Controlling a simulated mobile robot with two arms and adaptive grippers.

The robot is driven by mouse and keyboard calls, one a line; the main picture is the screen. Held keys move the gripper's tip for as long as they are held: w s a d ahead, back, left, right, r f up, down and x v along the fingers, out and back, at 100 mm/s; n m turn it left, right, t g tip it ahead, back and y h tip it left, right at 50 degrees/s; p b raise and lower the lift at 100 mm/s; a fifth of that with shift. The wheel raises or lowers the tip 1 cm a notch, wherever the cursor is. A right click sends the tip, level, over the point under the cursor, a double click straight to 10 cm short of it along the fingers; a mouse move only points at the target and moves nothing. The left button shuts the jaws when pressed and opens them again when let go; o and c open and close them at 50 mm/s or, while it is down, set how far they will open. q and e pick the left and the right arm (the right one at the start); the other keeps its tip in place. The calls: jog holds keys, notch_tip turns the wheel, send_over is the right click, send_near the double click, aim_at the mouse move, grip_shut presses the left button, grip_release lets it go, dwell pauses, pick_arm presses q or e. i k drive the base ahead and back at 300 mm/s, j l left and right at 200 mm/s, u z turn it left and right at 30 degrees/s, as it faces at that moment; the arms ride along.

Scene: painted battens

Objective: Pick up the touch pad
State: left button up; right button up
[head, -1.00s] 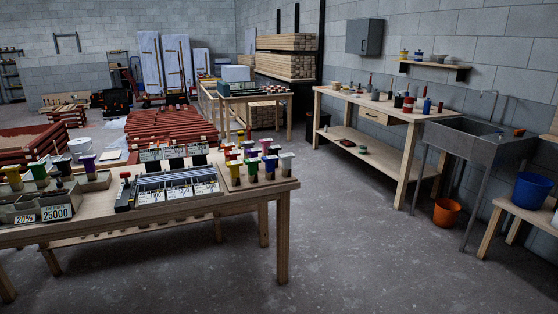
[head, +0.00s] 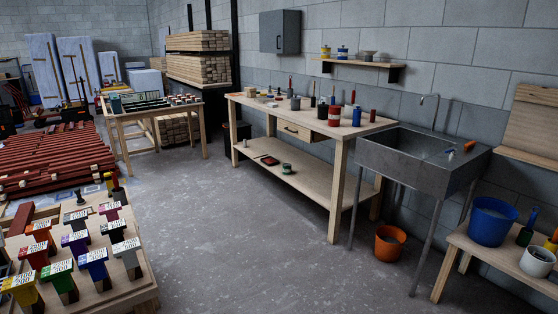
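I cannot make out for certain which thing is the touch pad. A small flat dark item with a reddish top (head: 267,160) lies on the lower shelf of the wooden workbench (head: 340,160). A small round green-and-pale item (head: 286,168) sits beside it. An orange-handled item (head: 469,146) lies on the right rim of the grey sink (head: 415,165). Neither of my grippers shows in the head view.
A near table (head: 140,287) with several coloured stamp-like blocks stands at the lower left. An orange bucket (head: 390,243) is on the floor under the sink. A low bench (head: 500,262) with a blue bucket (head: 491,221) stands at right. The middle floor (head: 240,235) is clear.

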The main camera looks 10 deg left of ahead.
aim_at(81, 201)
jog(key=i+u, duration=0.15)
jog(key=i, duration=0.35)
jog(key=i+u, duration=0.1)
jog(key=i, duration=0.4)
jog(key=i+l+u, duration=0.15)
jog(key=i, duration=0.4)
jog(key=i+l+u, duration=0.15)
jog(key=i, duration=0.35)
jog(key=i+l+u, duration=0.15)
jog(key=i, duration=0.35)
